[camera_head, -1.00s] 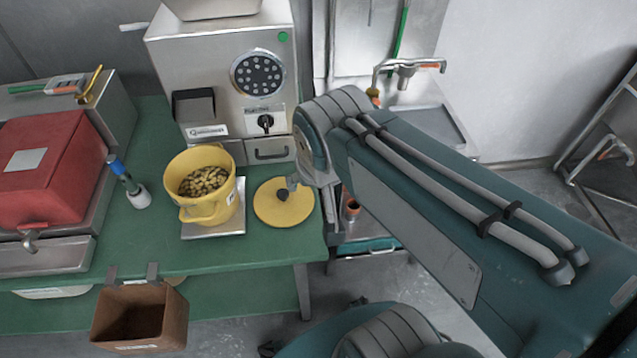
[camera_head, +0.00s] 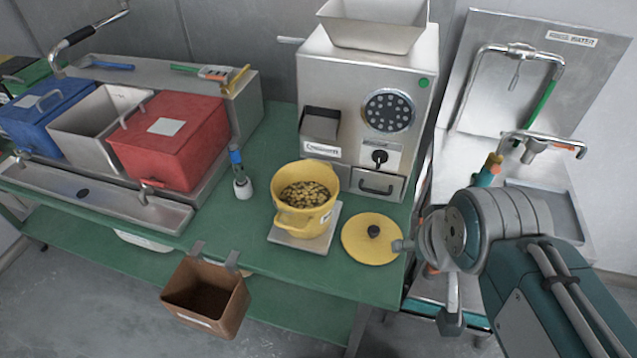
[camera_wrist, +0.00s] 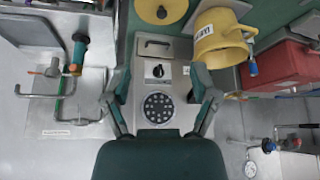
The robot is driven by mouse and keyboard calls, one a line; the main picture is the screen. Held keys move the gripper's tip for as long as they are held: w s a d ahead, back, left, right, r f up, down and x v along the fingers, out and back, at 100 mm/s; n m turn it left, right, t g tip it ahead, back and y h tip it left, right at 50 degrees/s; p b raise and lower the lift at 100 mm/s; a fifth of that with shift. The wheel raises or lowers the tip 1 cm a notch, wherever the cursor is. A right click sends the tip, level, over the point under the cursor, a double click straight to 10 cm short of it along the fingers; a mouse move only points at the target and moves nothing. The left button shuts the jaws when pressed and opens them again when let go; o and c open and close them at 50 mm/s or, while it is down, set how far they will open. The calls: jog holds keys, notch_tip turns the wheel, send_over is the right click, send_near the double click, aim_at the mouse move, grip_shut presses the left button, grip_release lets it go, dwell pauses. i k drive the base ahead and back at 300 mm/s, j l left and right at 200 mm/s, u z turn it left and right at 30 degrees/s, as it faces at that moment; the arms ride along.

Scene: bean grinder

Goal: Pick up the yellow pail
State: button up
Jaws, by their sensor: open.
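The yellow pail (camera_head: 306,212) stands upright on a small metal plate (camera_head: 327,230) on the green bench, with brown beans inside and a handle at its front left. Its round yellow lid (camera_head: 372,238) with a black knob lies flat to its right. In the wrist view, the pail (camera_wrist: 222,38) is at the upper right and the lid (camera_wrist: 160,8) at the top. My gripper (camera_wrist: 160,88) is open and empty, its fingers framing the grinder's front. In the head view, my wrist is right of the lid, apart from the pail; the fingers are hard to make out there.
The steel grinder (camera_head: 366,104) stands behind the pail. A red box (camera_head: 170,140) and a blue-topped tool (camera_head: 239,175) are to its left. A brown bin (camera_head: 206,296) hangs on the bench's front edge. A sink (camera_head: 545,200) is at the right.

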aim_at(305, 192)
jog(key=j, duration=1.15)
jog(key=i+j, duration=0.1)
jog(key=j, duration=0.15)
jog(key=i+j, duration=0.1)
jog(key=j, duration=0.2)
jog(key=z, duration=0.05)
